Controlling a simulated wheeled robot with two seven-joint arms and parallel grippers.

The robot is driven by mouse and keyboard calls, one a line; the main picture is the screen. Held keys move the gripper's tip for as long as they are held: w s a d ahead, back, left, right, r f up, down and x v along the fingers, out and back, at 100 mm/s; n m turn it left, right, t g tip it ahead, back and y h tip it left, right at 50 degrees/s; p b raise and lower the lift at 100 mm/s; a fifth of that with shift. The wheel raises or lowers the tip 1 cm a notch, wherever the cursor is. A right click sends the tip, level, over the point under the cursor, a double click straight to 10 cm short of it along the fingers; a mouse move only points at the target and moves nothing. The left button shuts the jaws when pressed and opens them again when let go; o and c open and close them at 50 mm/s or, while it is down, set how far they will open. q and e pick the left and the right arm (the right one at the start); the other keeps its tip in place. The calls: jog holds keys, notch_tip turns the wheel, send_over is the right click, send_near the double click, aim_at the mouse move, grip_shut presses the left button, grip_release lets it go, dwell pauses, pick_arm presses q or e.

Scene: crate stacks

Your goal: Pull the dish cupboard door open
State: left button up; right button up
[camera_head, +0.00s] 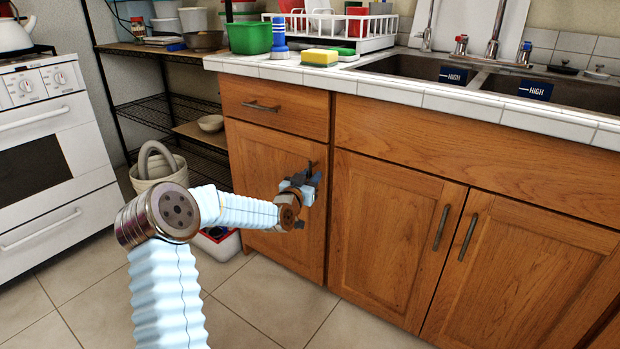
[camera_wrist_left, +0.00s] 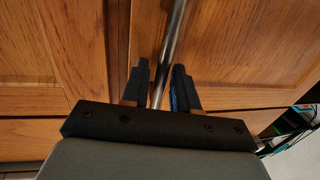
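The cupboard door (camera_head: 260,165) is a brown wooden panel under a drawer, at the left end of the counter in the head view, and looks shut. Its upright metal handle (camera_wrist_left: 174,35) runs down between the two dark fingers of my left gripper (camera_wrist_left: 160,85) in the wrist view. The fingers stand apart on either side of the bar, with a gap showing at the right finger. In the head view my left gripper (camera_head: 312,180) is at the door's upper right edge and hides most of the handle. My right gripper is not in view.
Double doors (camera_head: 385,235) with two upright handles are to the right, below the sink (camera_head: 420,68). A drawer (camera_head: 275,105) is above the door. A white stove (camera_head: 50,160) and a wire shelf (camera_head: 165,108) stand left. Tiled floor (camera_head: 270,310) in front is clear.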

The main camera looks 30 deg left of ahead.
pick_arm(q)
jog(key=shift+c, duration=0.4)
grip_shut()
